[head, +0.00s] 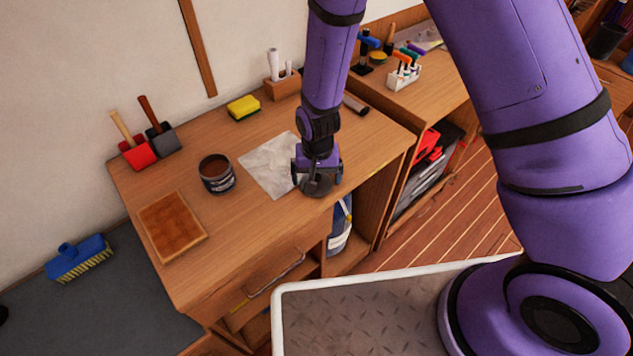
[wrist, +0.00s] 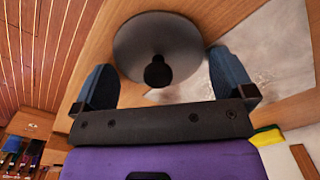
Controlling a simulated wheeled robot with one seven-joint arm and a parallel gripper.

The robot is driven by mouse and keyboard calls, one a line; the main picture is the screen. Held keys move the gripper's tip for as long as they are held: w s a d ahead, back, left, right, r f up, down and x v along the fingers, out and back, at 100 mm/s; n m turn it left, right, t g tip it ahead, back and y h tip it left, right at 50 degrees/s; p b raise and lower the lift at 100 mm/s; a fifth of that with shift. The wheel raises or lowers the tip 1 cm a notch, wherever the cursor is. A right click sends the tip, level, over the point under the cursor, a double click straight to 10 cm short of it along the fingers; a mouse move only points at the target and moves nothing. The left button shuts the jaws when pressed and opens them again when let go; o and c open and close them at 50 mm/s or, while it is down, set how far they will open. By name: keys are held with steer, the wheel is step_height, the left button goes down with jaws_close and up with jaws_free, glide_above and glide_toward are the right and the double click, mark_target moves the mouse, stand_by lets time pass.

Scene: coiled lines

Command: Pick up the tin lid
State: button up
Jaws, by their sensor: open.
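The tin lid (wrist: 150,38) is a dark grey round disc with a black knob, lying on the wooden desk top. In the wrist view it sits ahead of my gripper (wrist: 162,76), with the knob between the two blue fingers. The fingers are apart, and I see no grip on the knob. In the head view my gripper (head: 317,178) points down near the desk's front edge, and it hides part of the lid beneath it. The gap between fingers and lid is hard to judge.
A whitish sheet (head: 268,167) lies left of my gripper. An open dark tin (head: 217,174), a brown square block (head: 172,225) and a yellow sponge (head: 243,108) stand further left. Red and grey scoops (head: 137,152) are at the wall. The desk's front edge is close.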

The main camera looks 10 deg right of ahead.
steer(key=shift+c, duration=0.5)
steer(key=c, duration=0.6)
